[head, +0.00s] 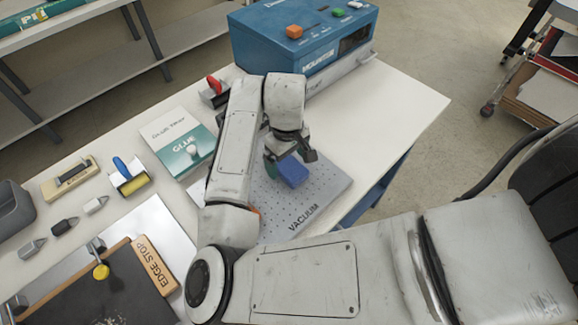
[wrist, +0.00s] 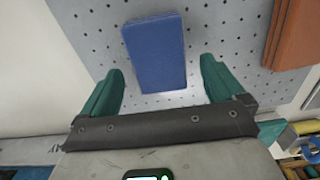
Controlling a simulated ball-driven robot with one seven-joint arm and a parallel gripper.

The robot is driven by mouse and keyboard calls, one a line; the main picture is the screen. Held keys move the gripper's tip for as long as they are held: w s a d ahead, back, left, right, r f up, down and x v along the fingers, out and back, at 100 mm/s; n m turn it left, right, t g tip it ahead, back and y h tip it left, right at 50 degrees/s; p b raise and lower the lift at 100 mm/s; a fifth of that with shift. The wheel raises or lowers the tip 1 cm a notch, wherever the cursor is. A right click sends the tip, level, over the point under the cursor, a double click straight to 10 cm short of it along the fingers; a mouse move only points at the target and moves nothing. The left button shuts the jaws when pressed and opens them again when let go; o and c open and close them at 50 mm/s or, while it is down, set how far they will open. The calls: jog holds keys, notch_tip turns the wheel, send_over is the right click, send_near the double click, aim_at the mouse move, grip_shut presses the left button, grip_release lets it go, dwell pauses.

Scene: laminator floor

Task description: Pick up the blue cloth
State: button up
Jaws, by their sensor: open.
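The blue cloth (head: 291,171) is a small folded rectangle on the grey perforated vacuum plate (head: 326,193). In the wrist view the cloth (wrist: 155,52) lies just ahead of the fingertips, roughly centred between them and slightly tilted. My gripper (wrist: 158,82) is open, with a green finger on each side of the cloth's near end and nothing held. In the head view my gripper (head: 287,158) is over the plate at the cloth, and the wrist partly hides the area behind it. I cannot tell the exact height gap.
A blue laminator (head: 300,45) stands at the back of the white table. The table's right side (head: 395,105) is clear.

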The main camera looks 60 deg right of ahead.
jog(key=shift+f, duration=1.1)
jog(key=c, duration=1.1)
jog(key=shift+r, duration=0.1)
jog(key=shift+r+b, duration=0.3)
jog(key=shift+r, duration=0.25)
jog(key=shift+c, duration=0.6)
jog(key=s+r, duration=0.1)
jog(key=r, duration=0.1)
jog(key=s+r, duration=0.2)
jog(key=r, duration=0.1)
jog(key=s+r, duration=0.2)
jog(key=r, duration=0.1)
jog(key=shift+s+r+b, duration=0.15)
jog(key=shift+s+b, duration=0.1)
jog(key=shift+b, duration=0.1)
jog(key=s+r, duration=0.3)
jog(key=s, duration=0.5)
jog(key=shift+s+r+p, duration=0.25)
jog(key=shift+s+p, duration=0.05)
jog(key=shift+p, duration=0.15)
jog(key=shift+a, duration=0.1)
